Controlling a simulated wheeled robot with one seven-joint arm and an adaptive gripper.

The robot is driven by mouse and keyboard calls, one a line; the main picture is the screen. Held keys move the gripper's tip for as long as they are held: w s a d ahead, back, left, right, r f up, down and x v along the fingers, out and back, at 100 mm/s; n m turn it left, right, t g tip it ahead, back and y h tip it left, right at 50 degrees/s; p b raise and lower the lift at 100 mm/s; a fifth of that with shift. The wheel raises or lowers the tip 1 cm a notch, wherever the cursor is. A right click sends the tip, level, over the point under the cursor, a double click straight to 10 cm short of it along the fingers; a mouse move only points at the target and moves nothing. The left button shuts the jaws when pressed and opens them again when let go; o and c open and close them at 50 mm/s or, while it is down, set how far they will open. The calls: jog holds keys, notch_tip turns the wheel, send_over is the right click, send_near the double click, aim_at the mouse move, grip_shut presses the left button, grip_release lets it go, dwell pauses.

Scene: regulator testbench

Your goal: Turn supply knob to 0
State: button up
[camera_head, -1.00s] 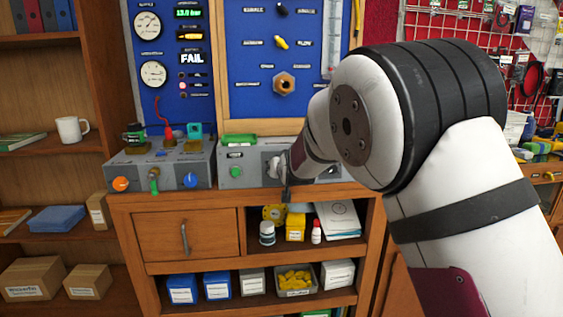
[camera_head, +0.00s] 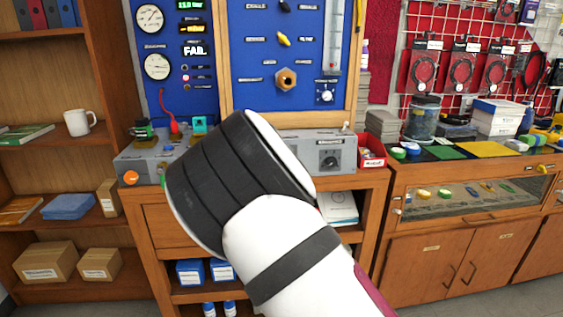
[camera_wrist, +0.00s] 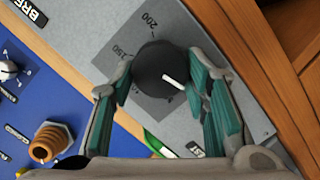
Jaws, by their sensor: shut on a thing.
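The round black supply knob (camera_wrist: 160,68) sits on a grey scale plate (camera_wrist: 122,60) in the wrist view. Its white pointer aims to the lower right of that picture, and the scale shows 150 and 200; the 0 mark cannot be made out. My gripper (camera_wrist: 165,85) has its teal-padded fingers on either side of the knob and is shut on it. In the head view my arm covers the gripper, this knob and much of the grey box (camera_head: 350,148). Another black knob (camera_head: 328,161) shows at the box's right end.
Behind the box stands a blue panel with a brass nut (camera_head: 286,79) and a white knob (camera_head: 326,95). A red bin (camera_head: 371,153) stands right of the box. An orange knob (camera_head: 131,178) shows on the left box.

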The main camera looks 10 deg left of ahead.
jog(key=shift+f+n+t+h, duration=0.2)
jog(key=shift+n+t+h, duration=0.1)
jog(key=shift+n, duration=1.2)
jog(key=o, duration=1.2)
jog(key=shift+r, duration=0.1)
jog(key=v, duration=1.2)
